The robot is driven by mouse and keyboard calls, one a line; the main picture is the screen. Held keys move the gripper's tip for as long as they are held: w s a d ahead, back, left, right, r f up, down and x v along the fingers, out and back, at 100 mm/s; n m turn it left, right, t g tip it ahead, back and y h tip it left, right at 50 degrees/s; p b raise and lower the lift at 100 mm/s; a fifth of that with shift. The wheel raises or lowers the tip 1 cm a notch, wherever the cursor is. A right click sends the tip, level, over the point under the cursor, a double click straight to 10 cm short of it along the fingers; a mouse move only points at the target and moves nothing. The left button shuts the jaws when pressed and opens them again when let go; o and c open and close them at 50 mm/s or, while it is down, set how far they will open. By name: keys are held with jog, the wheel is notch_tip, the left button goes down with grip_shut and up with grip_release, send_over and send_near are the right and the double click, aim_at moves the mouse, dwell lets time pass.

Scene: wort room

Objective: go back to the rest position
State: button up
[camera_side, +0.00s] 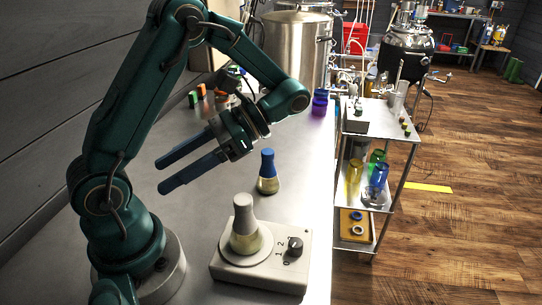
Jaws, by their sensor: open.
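My gripper (190,172) is open and empty, with its two blue fingers pointing left above the metal bench. It is raised over the bench, left of a small flask with a blue top (267,173). That flask stands upright on the bench, apart from the fingers. A second flask with a pale grey top (244,224) stands upright on a light grey stirrer plate (260,259) with a black knob. The stirrer plate sits at the front of the bench, right of my base.
The metal bench (300,190) has free room around the blue-topped flask. Steel vessels (296,45) stand at its far end, with small coloured blocks (200,93) at the back left. A shelved cart (368,125) with coloured glasses stands close along the right edge.

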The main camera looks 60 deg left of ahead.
jog(key=shift+w+a+f+m+t+y, duration=0.1)
jog(key=shift+w+a+m+t+y, duration=0.2)
jog(key=shift+m+y, duration=0.5)
jog(key=shift+w+a+m+t+y, duration=0.1)
jog(key=shift+a+m+t+y, duration=0.3)
jog(key=shift+m+y, duration=0.35)
